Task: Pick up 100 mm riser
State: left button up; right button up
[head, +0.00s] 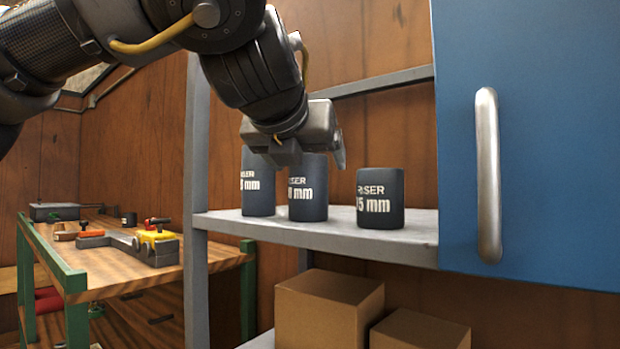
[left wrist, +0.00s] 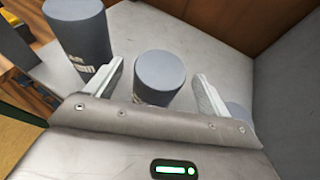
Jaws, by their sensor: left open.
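Three dark grey cylindrical risers stand upright on a grey shelf (head: 330,238). The middle riser (head: 308,200), its label partly hidden and ending in "0 mm", is below my left gripper (head: 313,152). The left wrist view shows this riser (left wrist: 160,78) between the open, empty fingers, with a gap on each side; how deep it sits between them I cannot tell. The tallest riser (head: 257,195) is just left of it and also shows in the wrist view (left wrist: 78,35). The shortest riser (head: 380,200), marked as ending in "5 mm", stands to the right. My right gripper is not in view.
A blue cabinet door (head: 540,130) with a metal handle (head: 488,175) bounds the shelf at the right. A grey post (head: 197,170) stands at its left end. Cardboard boxes (head: 325,310) sit below. A workbench (head: 125,265) with tools is at the left.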

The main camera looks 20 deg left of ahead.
pick_arm(q)
jog(key=p+x, duration=0.1)
jog(key=x, duration=0.3)
jog(key=shift+w, duration=0.1)
jog(key=shift+a, duration=0.1)
jog(key=shift+s+r, duration=0.1)
jog(key=shift+s, duration=0.2)
jog(key=shift+c, duration=0.3)
jog(key=shift+s, duration=0.1)
jog(key=shift+c, duration=1.1)
jog(key=c, duration=1)
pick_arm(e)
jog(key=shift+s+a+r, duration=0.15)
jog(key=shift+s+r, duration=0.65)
